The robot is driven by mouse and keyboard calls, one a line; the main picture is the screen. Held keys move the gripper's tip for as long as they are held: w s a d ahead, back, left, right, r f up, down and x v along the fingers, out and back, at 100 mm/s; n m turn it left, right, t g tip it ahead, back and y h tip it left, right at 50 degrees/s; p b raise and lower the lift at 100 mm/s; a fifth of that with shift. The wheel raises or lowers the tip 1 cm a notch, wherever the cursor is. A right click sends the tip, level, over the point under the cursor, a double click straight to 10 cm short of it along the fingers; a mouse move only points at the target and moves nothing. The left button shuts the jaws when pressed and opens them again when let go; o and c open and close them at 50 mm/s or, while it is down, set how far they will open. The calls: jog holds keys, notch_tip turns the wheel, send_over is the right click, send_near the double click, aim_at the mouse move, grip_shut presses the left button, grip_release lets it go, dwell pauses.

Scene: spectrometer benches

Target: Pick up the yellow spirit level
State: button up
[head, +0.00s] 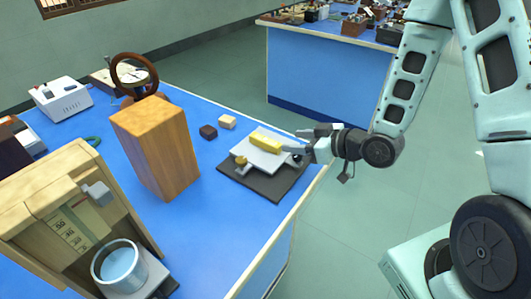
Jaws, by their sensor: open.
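The yellow spirit level (265,142) lies on a small white platform (262,160), which stands on a dark base plate (258,182) near the right edge of the blue bench. My gripper (302,143) reaches in from the right at about platform height. It is open, and its fingers are close to the right end of the level. I cannot tell whether a finger touches the level or the platform. Nothing shows between the fingers. The gripper hides part of the platform's right side.
A tall wooden block (158,150) stands left of the platform. A dark small block (208,132) and a pale one (227,122) lie behind it. A wooden apparatus with a metal cup (120,266) fills the front left. Another blue bench (325,65) stands behind.

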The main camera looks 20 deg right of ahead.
aim_at(267, 140)
jog(key=b, duration=0.1)
jog(key=f+b, duration=0.1)
jog(key=b, duration=0.1)
jog(key=shift+w+a, duration=0.3)
jog(key=b+x, duration=0.2)
jog(key=b, duration=0.1)
jog(key=shift+w+a+f, duration=0.1)
jog(key=shift+a, duration=0.05)
jog(key=shift+w+a+f, duration=0.15)
jog(key=shift+w+a, duration=0.5)
jog(key=shift+w, duration=0.3)
jog(key=shift+x, duration=2.7)
grip_shut()
